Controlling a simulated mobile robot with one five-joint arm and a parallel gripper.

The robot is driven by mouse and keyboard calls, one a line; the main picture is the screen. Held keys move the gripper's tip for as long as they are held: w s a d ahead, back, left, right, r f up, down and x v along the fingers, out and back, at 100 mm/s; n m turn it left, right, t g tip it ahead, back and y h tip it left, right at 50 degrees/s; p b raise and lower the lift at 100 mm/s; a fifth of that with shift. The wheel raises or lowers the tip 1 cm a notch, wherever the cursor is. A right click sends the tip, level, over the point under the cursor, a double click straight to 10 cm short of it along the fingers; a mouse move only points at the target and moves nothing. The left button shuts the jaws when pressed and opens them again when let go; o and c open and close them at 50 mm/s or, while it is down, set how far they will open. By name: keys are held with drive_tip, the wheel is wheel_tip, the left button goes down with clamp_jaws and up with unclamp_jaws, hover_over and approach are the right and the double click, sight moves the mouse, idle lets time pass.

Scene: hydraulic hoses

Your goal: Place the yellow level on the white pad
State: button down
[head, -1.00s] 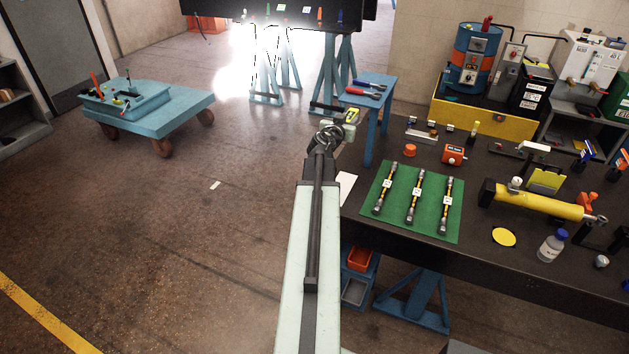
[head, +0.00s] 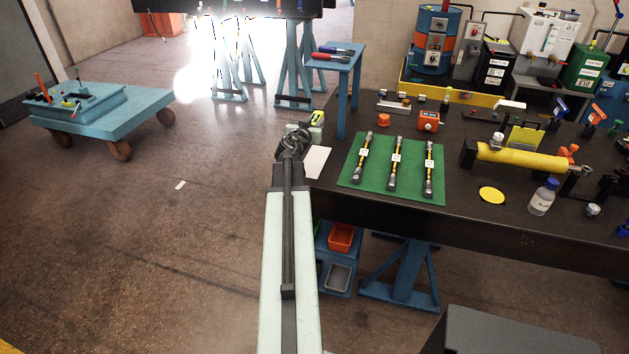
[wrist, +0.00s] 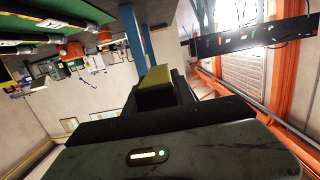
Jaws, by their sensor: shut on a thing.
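My gripper (head: 303,133) is shut on the yellow level (head: 317,118), which shows as a small yellow block at the end of my arm in the head view. In the wrist view the level (wrist: 156,84) sticks up between the dark jaws. The white pad (head: 316,162) lies on the left end of the dark bench, just right of my wrist and left of the green mat. In the head view the level is above and slightly beyond the pad, apart from it. Part of the level is hidden by my gripper.
The green mat (head: 378,191) with three hoses lies right of the pad. An orange box (head: 428,120), a yellow cylinder (head: 520,158), a yellow disc (head: 492,196) and a bottle (head: 542,198) stand on the bench (head: 460,218). A blue stand (head: 341,62) rises behind.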

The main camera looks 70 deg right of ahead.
sight(314, 160)
wheel_tip(314, 160, down, 15)
drive_tip(key=b, duration=1.1)
drive_tip(key=shift+d+r+b, duration=0.1)
drive_tip(key=shift+r+b, duration=0.1)
drive_tip(key=shift+b, duration=0.2)
drive_tip(key=shift+r, duration=0.25)
drive_tip(key=shift+f, duration=0.2)
drive_tip(key=c, duration=1.3)
unclamp_jaws()
drive_tip(key=shift+c, duration=0.2)
drive_tip(key=o, duration=0.3)
